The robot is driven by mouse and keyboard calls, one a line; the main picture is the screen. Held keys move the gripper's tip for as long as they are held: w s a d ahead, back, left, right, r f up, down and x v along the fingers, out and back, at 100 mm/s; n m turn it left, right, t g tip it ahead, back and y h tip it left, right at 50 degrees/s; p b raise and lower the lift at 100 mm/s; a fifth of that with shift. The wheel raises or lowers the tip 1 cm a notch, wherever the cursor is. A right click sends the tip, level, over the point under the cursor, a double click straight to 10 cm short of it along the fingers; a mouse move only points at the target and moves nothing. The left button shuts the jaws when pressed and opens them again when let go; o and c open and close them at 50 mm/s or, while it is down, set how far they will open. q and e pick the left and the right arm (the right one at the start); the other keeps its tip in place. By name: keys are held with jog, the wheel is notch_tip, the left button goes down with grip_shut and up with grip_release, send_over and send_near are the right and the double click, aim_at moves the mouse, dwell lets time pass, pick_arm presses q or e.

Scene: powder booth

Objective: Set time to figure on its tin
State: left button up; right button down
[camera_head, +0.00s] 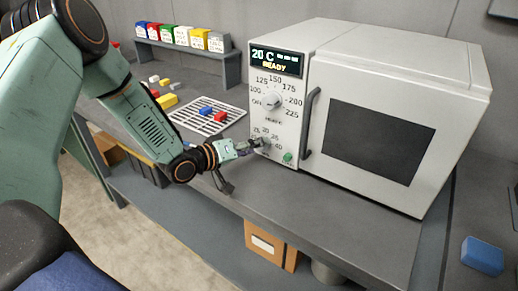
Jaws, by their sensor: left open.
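The white oven (448,75) stands on the grey bench with its door shut. Its display (276,59) reads 20 C and READY. The upper temperature dial (272,101) has marks from about 100 to 225. The lower time dial (265,143), with marks such as 20 and 40, is partly hidden by my left gripper, so its setting cannot be read. My left gripper (252,147) is open with its fingertips at this dial; I cannot tell whether they touch it. Several coloured tins (182,36) stand on a back shelf; their figures are too small to read. My right gripper is not in view.
A green button (288,156) sits right of the time dial, near the door handle (310,122). A white wire rack (232,128) holds blue and red blocks. Small yellow and white blocks lie behind my left arm. A blue block (482,255) lies at the far right.

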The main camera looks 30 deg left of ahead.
pick_arm(q)
jog(key=shift+w+a+f, duration=0.15)
jog(key=shift+w+f, duration=0.1)
jog(key=shift+w, duration=0.2)
jog(key=shift+w+d, duration=0.3)
jog(key=shift+d, duration=0.25)
jog(key=shift+s+a, duration=0.1)
jog(key=shift+a, duration=0.3)
jog(key=c, duration=0.4)
jog(key=shift+d+r, duration=0.1)
jog(key=shift+d, duration=0.2)
jog(key=c, duration=0.4)
jog(key=shift+a, duration=0.15)
grip_shut()
